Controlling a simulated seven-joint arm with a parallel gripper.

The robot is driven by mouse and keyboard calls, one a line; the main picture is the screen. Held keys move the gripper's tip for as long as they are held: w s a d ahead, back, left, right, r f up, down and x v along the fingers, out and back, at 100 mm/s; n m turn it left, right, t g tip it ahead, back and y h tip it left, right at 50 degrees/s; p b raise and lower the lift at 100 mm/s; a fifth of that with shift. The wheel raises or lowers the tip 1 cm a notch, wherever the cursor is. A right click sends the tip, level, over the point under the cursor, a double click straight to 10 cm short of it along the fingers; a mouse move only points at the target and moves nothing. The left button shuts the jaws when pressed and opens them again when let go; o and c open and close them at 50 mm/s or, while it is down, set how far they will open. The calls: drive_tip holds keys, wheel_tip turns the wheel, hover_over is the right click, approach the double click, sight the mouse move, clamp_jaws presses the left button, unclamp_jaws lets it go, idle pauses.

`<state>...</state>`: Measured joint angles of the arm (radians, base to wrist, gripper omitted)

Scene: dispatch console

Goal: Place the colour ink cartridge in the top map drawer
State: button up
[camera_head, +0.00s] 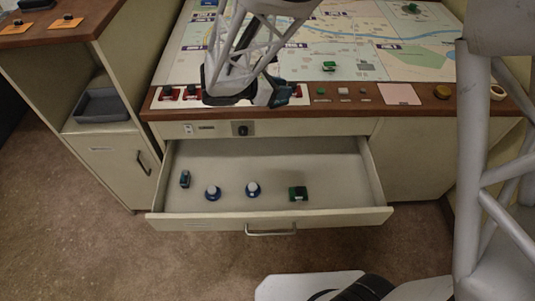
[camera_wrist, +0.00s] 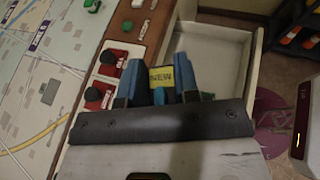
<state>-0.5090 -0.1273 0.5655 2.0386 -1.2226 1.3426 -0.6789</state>
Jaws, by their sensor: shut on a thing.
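My gripper (camera_wrist: 160,72) is shut on the colour ink cartridge (camera_wrist: 161,78), a small block showing a yellow label between the blue fingers in the wrist view. In the head view my gripper (camera_head: 278,92) is over the console's front edge, behind and above the open drawer; the cartridge is hard to make out there. The top map drawer (camera_head: 270,217) is pulled out below the console top. It also shows beyond the fingers in the wrist view (camera_wrist: 258,48).
Red-based switches (camera_wrist: 98,96) line the console edge. A green piece (camera_head: 329,66) stands on the map.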

drive_tip(key=shift+s+a, duration=0.4)
drive_tip(key=shift+s, duration=0.15)
hover_over(275, 175)
wheel_tip(275, 175, down, 27)
drive_tip(key=shift+f, duration=3.05)
drive_tip(key=shift+f, duration=1.85)
drive_tip(key=shift+f, duration=0.1)
drive_tip(key=o, duration=0.9)
